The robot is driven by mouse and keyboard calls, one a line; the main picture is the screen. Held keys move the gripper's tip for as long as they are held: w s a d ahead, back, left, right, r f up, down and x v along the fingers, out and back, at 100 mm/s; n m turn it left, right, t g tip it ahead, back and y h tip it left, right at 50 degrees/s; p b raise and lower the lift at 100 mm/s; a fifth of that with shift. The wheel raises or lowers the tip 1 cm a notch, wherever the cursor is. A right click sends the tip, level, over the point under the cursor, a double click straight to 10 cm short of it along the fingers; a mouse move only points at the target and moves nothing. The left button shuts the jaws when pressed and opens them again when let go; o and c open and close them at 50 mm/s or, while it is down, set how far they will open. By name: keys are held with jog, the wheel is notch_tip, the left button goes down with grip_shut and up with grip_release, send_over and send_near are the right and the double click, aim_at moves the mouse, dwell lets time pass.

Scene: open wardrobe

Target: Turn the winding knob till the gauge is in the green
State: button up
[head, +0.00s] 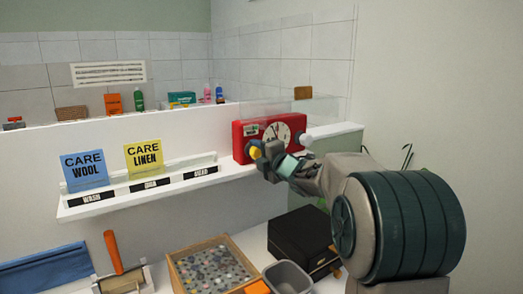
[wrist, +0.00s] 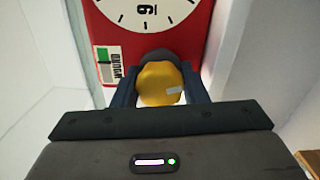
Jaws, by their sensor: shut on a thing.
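A red clock box (head: 241,142) with a white dial (head: 279,133) stands on the shelf at the wall. The yellow winding knob (wrist: 160,85) is on its front, below the dial in the wrist view, with a small pale mark on its face. My gripper (wrist: 160,92) is shut on the knob, one finger on each side. In the head view my gripper (head: 262,160) hides part of the box front. The gauge (wrist: 108,64), marked WOUND, shows left of the knob with a green patch and a white part. I cannot make out its exact reading.
A white shelf edge (head: 140,200) carries a blue CARE WOOL card (head: 84,170) and a yellow CARE LINEN card (head: 144,158). Below are a wooden tray (head: 179,280), a black box (head: 300,240) and a grey bin (head: 287,278).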

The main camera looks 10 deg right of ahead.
jog(key=m+p, duration=0.1)
jog(key=m, duration=0.2)
jog(key=m+p, duration=0.1)
jog(key=m, duration=0.1)
jog(key=shift+d+r+m, duration=0.15)
jog(key=shift+m, duration=0.25)
jog(key=m+p, duration=0.3)
jog(key=m, duration=0.3)
jog(key=m+p, duration=0.3)
jog(key=m, duration=0.2)
jog(key=shift+m, duration=0.4)
jog(key=m+p, duration=0.3)
jog(key=m, duration=0.1)
jog(key=shift+m, duration=0.4)
jog(key=o, duration=1)
jog(key=shift+f, duration=0.2)
